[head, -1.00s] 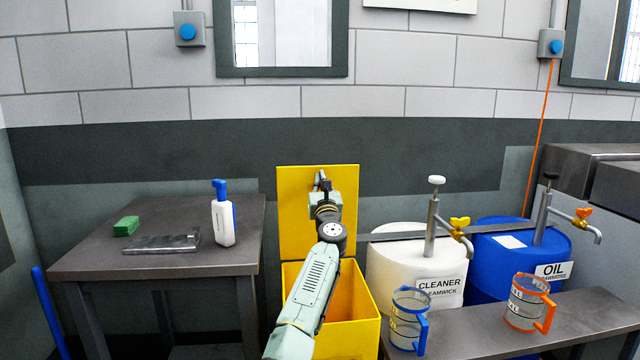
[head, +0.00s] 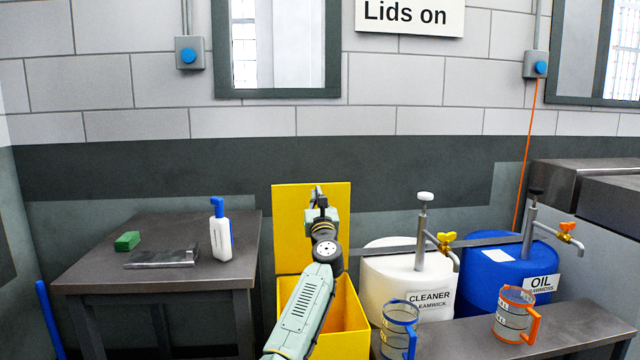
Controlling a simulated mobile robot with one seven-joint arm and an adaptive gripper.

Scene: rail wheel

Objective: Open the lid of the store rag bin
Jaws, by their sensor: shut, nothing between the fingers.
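The yellow rag bin (head: 350,325) stands on the floor between the dark table and the white drum. Its yellow lid (head: 287,225) is raised upright at the back, and the bin's mouth is open. My arm reaches over the bin from the front. My gripper (head: 318,192) is shut and empty, in front of the upper part of the lid. I cannot tell whether it touches the lid. My arm hides part of the lid and of the bin's opening.
The table (head: 90,270) at left holds a green block (head: 127,241), a grey flat item (head: 160,257) and a white-blue bottle (head: 221,236). At right stand the white cleaner drum (head: 385,275), the blue oil drum (head: 490,270) and a bench with two jugs (head: 398,328), (head: 514,314).

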